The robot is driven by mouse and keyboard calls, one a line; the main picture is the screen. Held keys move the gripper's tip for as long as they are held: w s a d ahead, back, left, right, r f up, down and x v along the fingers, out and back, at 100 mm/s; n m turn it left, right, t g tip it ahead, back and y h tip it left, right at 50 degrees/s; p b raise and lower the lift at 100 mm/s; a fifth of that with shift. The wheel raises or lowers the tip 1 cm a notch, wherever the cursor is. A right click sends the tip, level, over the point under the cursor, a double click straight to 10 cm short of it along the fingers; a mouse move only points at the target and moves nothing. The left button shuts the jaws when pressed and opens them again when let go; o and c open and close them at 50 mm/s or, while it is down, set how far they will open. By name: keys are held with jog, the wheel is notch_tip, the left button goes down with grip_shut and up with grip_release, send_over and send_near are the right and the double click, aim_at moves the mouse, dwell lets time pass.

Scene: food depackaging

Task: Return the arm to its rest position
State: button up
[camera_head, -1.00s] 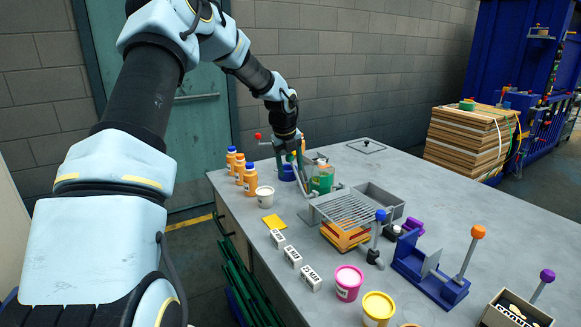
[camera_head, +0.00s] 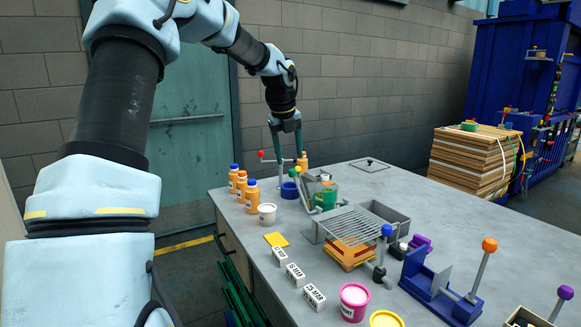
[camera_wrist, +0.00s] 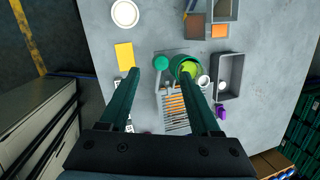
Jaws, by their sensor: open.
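My gripper (camera_head: 288,160) is open and empty. Its two dark green fingers point down over the back of the grey table (camera_head: 385,185), above the blue ring (camera_head: 289,190) and left of the green can (camera_head: 326,196). My arm reaches in from the left of the head view and bends down to the gripper. In the wrist view, the spread fingers (camera_wrist: 160,73) point toward the table, with the green can (camera_wrist: 186,67) by the right fingertip and nothing held between them.
A grey grate (camera_head: 350,226), a grey bin (camera_head: 388,215) and a blue lever stand (camera_head: 437,290) lie nearer. A red-knobbed lever (camera_head: 262,154) stands close by. A wall is behind; air above is clear.

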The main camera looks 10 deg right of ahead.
jog(key=shift+r, duration=0.15)
jog(key=s+a+f+n, duration=0.4)
jog(key=s+a+n, duration=0.4)
jog(key=n, duration=0.3)
jog(key=s+a+f+n+y+b, duration=0.1)
jog(key=s+a+f+n, duration=0.3)
jog(key=s+a+n, duration=0.5)
jog(key=s+a+f+n, duration=0.5)
jog(key=s+a+n, duration=0.3)
jog(key=n, duration=0.5)
jog(key=shift+s+a+n+g+y+b, duration=0.35)
jog(key=shift+s+a+n+g+y, duration=0.05)
jog(key=shift+s, duration=0.1)
